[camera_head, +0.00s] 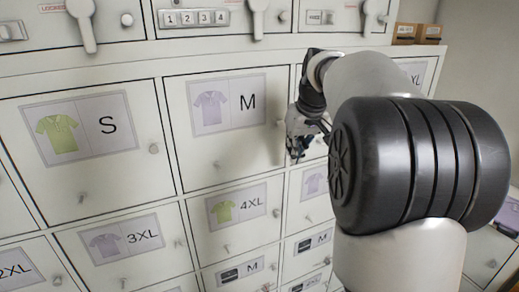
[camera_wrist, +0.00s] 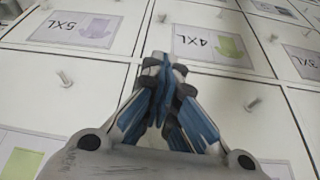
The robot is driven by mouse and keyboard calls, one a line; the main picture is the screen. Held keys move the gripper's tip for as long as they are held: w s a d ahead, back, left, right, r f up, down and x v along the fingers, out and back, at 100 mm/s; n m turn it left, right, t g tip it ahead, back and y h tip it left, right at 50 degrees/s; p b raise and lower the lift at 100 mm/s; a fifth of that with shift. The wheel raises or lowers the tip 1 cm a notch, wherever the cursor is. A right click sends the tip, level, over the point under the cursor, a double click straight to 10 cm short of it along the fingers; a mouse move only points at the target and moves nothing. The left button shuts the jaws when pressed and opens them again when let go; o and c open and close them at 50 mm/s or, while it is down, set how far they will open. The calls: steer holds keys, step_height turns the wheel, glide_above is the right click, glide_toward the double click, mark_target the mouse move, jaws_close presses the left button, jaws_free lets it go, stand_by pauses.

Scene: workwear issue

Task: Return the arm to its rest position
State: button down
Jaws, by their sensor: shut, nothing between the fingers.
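My gripper (camera_head: 300,140) is at the end of my arm in the head view, in front of the white locker doors near the right edge of the M door. In the wrist view my gripper (camera_wrist: 163,68) shows its blue-lined fingers drawn together at the tips, with nothing between them. Behind the fingertips is the 4XL door label (camera_wrist: 208,43). My large arm links hide the right part of the lockers in the head view.
White lockers fill the view. The S door (camera_head: 85,150), M door (camera_head: 225,130) and 4XL door (camera_head: 237,218) look closed, with small knobs sticking out. Levers and a 1 2 3 4 code lock (camera_head: 193,18) line the top.

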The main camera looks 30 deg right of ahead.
steer(key=s+a+f+n+b, duration=0.1)
steer(key=s+a+f+b, duration=0.4)
steer(key=a+f+b, duration=0.25)
steer(key=s+a+f+b, duration=0.6)
steer(key=a+b, duration=0.1)
steer(key=a, duration=0.2)
steer(key=s+a+f+b, duration=0.4)
steer(key=s+f+b, duration=0.2)
steer(key=f, duration=0.5)
steer(key=s+a+f+n+b, duration=0.1)
steer(key=s+a+f+b, duration=0.3)
steer(key=s+f, duration=0.5)
steer(key=shift+s+a+f+y+b, duration=0.25)
steer(key=shift+a+f+y+b, duration=0.15)
steer(key=shift+f+b, duration=0.5)
